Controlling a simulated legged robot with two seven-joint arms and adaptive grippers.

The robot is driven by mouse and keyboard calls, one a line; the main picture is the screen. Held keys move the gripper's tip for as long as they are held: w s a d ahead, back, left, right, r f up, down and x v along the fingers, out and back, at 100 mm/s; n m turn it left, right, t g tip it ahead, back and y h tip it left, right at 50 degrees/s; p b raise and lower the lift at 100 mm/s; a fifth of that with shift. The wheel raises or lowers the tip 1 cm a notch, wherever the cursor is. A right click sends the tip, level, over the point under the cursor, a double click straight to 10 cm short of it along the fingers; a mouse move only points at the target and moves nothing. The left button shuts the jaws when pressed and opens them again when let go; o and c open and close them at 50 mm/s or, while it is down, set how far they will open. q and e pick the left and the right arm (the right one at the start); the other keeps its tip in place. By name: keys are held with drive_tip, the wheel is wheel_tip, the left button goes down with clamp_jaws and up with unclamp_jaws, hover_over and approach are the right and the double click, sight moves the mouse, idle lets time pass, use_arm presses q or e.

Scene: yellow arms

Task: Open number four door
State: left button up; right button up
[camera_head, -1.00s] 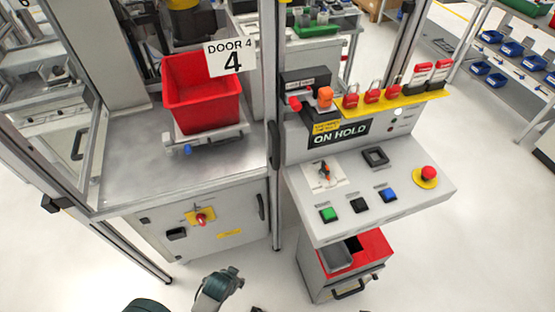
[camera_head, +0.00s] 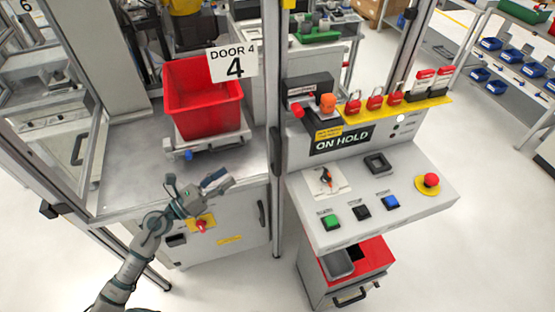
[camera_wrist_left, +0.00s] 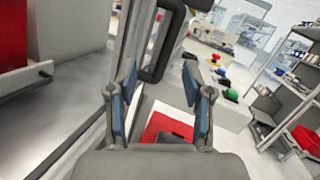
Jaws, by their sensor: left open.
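The white DOOR 4 sign (camera_head: 233,64) hangs at the front of the metal-framed station, above the red bin. An upright aluminium post (camera_head: 276,150) stands to the right of the sign. My left gripper (camera_head: 218,181) is open and empty, in front of the worktop's front edge, below the red bin. In the left wrist view my two fingers (camera_wrist_left: 163,105) are spread apart. A black loop handle (camera_wrist_left: 167,38) shows beyond them, near the upright frame, not touched. The door panel itself is hard to make out. My right gripper is not in view.
The red bin (camera_head: 203,98) sits on a holder on the metal worktop (camera_head: 118,165). A sloped control panel (camera_head: 372,215) with buttons and a red emergency stop (camera_head: 431,180) stands on the right. Red padlocks (camera_head: 374,99) hang above it.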

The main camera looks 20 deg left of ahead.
use_arm(q)
drive_tip(key=f+m+g, duration=0.1)
drive_tip(key=m+g, duration=0.2)
drive_tip(key=m, duration=0.1)
drive_tip(key=p, duration=0.4)
approach(278, 160)
drive_tip(key=w+d+f, duration=0.1)
drive_tip(key=w+d, duration=0.1)
drive_tip(key=w, duration=0.2)
drive_tip(key=shift+m, duration=0.3)
drive_tip(key=x, duration=0.5)
drive_tip(key=shift+w+d+f, duration=0.15)
drive_tip(key=shift+d+f, duration=0.05)
drive_tip(key=shift+f, duration=0.1)
drive_tip(key=shift+w+d+p, duration=0.3)
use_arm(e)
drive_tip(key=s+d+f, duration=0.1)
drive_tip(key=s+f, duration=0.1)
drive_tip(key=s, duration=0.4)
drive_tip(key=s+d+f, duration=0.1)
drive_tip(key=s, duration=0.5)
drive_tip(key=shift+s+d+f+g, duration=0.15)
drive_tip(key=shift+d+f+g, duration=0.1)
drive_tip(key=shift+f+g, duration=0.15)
use_arm(q)
drive_tip(key=shift+c, duration=0.3)
clamp_jaws()
